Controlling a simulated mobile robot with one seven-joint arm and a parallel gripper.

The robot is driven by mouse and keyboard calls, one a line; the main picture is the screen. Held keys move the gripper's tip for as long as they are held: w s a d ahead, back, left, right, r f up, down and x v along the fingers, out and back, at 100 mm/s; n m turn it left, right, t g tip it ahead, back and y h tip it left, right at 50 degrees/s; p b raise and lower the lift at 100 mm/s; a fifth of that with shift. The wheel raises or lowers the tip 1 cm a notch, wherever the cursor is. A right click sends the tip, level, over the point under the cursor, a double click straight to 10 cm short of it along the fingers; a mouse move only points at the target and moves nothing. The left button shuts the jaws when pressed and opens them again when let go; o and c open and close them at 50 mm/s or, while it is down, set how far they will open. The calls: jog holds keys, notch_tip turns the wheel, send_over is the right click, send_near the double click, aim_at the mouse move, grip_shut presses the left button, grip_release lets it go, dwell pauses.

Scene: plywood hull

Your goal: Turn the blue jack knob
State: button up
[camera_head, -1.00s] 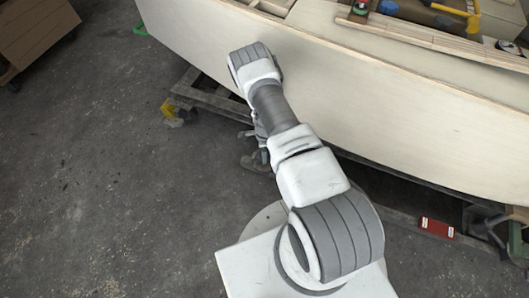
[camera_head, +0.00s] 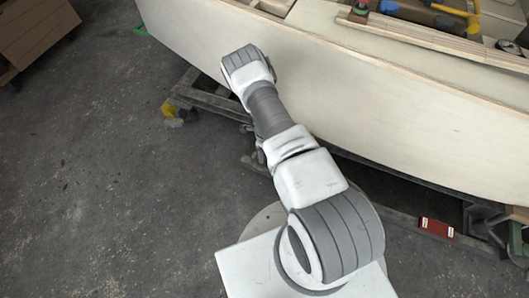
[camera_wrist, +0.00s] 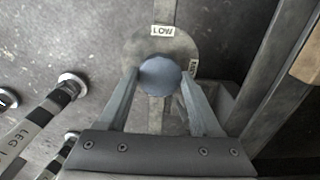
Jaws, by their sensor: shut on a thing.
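The blue jack knob (camera_wrist: 160,77) is a round knob in the middle of the wrist view, in front of a grey round plate (camera_wrist: 140,44). A white label reading "LOW" (camera_wrist: 163,31) sits at the plate's top edge. A second, partly hidden label (camera_wrist: 193,67) is at its right. My gripper (camera_wrist: 159,84) has its two fingers on either side of the knob and is shut on it. In the head view my arm hides the gripper and the knob.
The pale plywood hull (camera_head: 400,115) stands over a dark metal cradle (camera_head: 215,97). Striped posts marked "LEG" (camera_wrist: 35,125) stand left in the wrist view. A grey beam (camera_wrist: 285,80) runs along the right. A red box (camera_head: 436,227) lies at lower right.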

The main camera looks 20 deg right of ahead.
jog(key=o, duration=1.4)
notch_tip(320, 180, up, 17)
jog(key=p, duration=0.6)
jog(key=shift+r, duration=0.2)
